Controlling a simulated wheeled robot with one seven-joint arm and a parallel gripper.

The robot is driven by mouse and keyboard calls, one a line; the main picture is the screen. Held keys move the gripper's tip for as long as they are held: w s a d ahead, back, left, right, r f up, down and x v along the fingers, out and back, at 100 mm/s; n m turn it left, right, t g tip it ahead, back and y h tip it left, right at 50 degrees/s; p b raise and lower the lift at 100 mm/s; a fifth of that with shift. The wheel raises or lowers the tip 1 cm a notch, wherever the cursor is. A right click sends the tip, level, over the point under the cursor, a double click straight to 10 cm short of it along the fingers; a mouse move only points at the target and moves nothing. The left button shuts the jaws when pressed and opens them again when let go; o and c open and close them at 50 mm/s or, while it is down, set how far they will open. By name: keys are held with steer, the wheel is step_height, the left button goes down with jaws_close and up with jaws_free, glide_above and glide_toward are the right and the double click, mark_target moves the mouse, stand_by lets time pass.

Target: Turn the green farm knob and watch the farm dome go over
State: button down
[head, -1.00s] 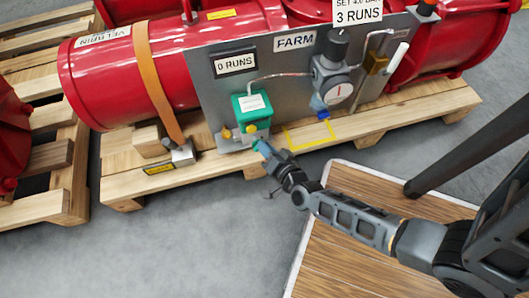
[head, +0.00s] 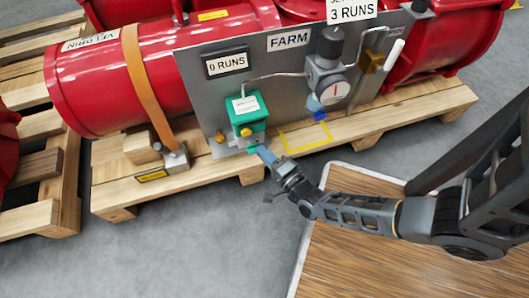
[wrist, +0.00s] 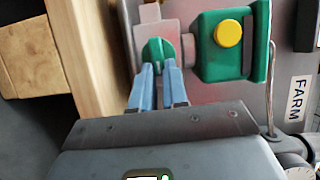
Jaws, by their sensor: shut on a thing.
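The green knob (head: 252,149) is low on the grey panel, just below the green box (head: 246,108). It also shows in the wrist view (wrist: 158,50), between my fingertips. My gripper (head: 259,152) is shut on the knob; its two blue fingers reach it from the front, also in the wrist view (wrist: 158,68). The green box carries a yellow round dome (head: 246,132), also seen in the wrist view (wrist: 228,33); no marking on it is readable. A FARM plate (head: 288,40) is above right. The fingers hide part of the knob.
A counter plate reads 0 RUNS (head: 227,62). A regulator with a gauge (head: 330,85) and thin pipes are to the right. The red cylinder (head: 100,90) and panel rest on a wooden pallet (head: 120,195). Grey floor (head: 200,250) is open in front.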

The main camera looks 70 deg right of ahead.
steer(key=shift+f, duration=0.1)
stand_by(0.4)
steer(key=c, duration=1.1)
jaws_free()
steer(key=shift+c, duration=0.2)
